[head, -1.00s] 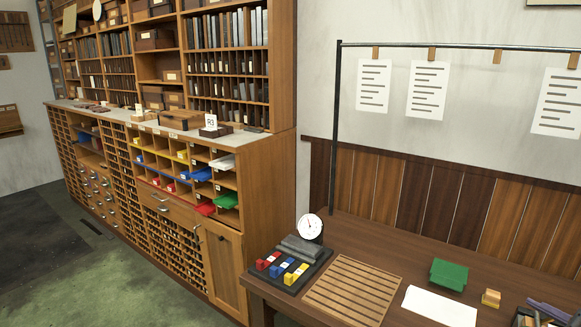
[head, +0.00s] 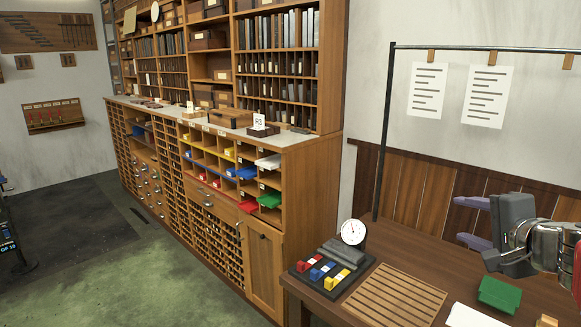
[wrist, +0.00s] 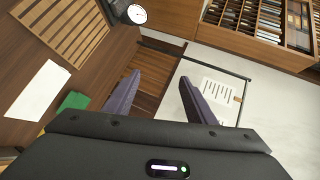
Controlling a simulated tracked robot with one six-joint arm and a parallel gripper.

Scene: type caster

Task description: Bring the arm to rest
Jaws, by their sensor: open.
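My gripper (head: 472,222) shows at the right of the head view, above the right-hand table. Its two purple fingers point left and stand apart with nothing between them. In the wrist view my gripper (wrist: 160,95) is also open and empty, with wall panelling and pale wall beyond the fingers. It touches nothing that I can see. Part of my arm is cut off by the right edge of the head view.
The table (head: 410,255) below carries a slatted wooden board (head: 393,296), a round dial (head: 353,232), coloured blocks (head: 322,270) and a green block (head: 499,294). A rail (head: 470,47) with hanging sheets stands behind. A tall cabinet (head: 265,270) is at centre; green floor (head: 140,270) lies open left.

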